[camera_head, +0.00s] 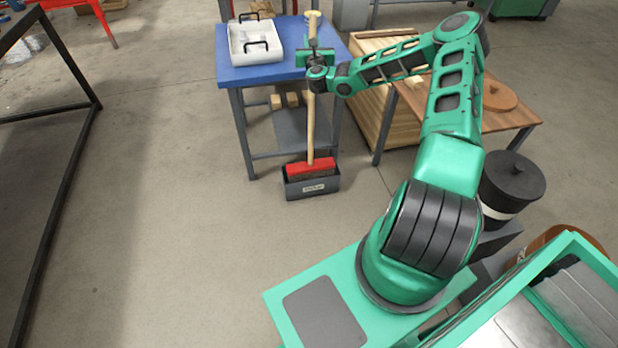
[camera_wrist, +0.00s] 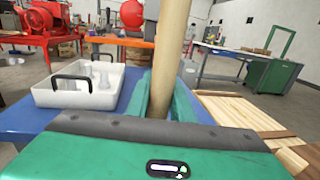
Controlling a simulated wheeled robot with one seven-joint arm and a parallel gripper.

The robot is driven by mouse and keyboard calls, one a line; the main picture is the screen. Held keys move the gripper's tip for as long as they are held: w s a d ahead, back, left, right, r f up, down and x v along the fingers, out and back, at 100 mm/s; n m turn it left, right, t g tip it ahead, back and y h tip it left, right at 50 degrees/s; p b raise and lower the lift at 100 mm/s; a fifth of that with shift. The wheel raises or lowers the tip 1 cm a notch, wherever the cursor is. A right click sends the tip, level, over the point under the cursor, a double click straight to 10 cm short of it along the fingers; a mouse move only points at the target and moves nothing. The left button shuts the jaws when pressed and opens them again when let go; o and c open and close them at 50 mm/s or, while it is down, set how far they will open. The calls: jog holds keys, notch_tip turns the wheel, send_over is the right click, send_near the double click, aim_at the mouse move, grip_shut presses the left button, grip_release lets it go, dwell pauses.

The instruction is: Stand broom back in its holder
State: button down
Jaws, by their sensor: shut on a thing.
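The broom has a pale wooden handle and a red head (camera_head: 310,166). It stands upright, with its head at the dark grey holder (camera_head: 312,187) on the floor in front of the blue table. The bristles show just above the holder's front wall; how deep they sit is hidden. My gripper (camera_head: 312,60) is shut on the upper part of the handle. In the wrist view the handle (camera_wrist: 172,50) rises between my green fingers, leaning slightly right.
The blue-topped table (camera_head: 240,74) stands right behind the broom, with a white tote (camera_head: 255,42) on it. A wooden table (camera_head: 515,119) and a black lidded bin (camera_head: 511,182) are to the right. The floor left of the holder is clear. A black frame (camera_head: 62,190) stands far left.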

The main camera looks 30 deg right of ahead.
notch_tip(320, 180, down, 10)
dwell(0.9)
jog(key=c, duration=1.6)
grip_release()
jog(key=shift+f, duration=0.1)
jog(key=shift+o, duration=0.2)
jog(key=shift+s, duration=0.1)
